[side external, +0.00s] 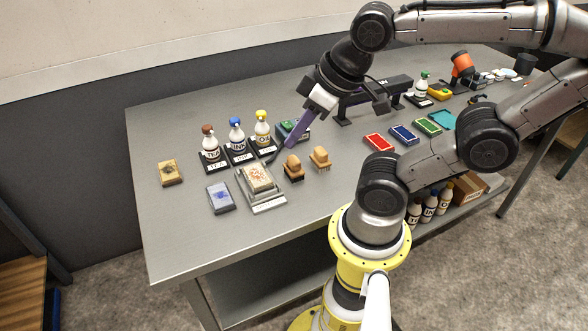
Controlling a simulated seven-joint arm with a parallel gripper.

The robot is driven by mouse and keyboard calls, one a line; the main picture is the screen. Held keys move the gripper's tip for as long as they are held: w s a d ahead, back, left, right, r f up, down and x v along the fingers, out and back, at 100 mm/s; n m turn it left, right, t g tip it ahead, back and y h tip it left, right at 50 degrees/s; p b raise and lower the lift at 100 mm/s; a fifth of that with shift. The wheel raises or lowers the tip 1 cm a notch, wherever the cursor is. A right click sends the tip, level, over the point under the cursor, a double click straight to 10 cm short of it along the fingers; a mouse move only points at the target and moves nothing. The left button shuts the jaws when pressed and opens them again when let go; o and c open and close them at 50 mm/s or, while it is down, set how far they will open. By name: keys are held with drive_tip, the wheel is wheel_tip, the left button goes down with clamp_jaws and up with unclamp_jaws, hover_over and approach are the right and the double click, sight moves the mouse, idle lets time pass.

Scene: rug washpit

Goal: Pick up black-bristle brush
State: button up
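The black-bristle brush (293,168) stands on the grey table, a wooden knob above dark bristles. A similar brush with tan bristles (319,158) stands just to its right. My gripper (274,157) reaches down from the upper right, its purple part slanting to the lower left. Its dark tip shows just left of and behind the black-bristle brush in the picture, near the tiered grey stand. The fingers are small and overlap, so I cannot tell whether they are open or shut. I see nothing clearly held.
A tiered stand (267,203) bears a patterned pad. Bottles with brown (210,143), blue (236,134) and yellow (262,128) caps stand behind it. A blue-marked block (220,198) and a tan block (170,173) lie left. Coloured pads, including a red one (380,142), lie right. The front-left tabletop is clear.

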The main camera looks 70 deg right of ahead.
drive_tip(key=o, duration=1.2)
drive_tip(key=m+g, duration=0.6)
drive_tip(key=m, duration=0.3)
hover_over(294, 159)
wheel_tip(294, 159, down, 8)
wheel_tip(294, 159, down, 13)
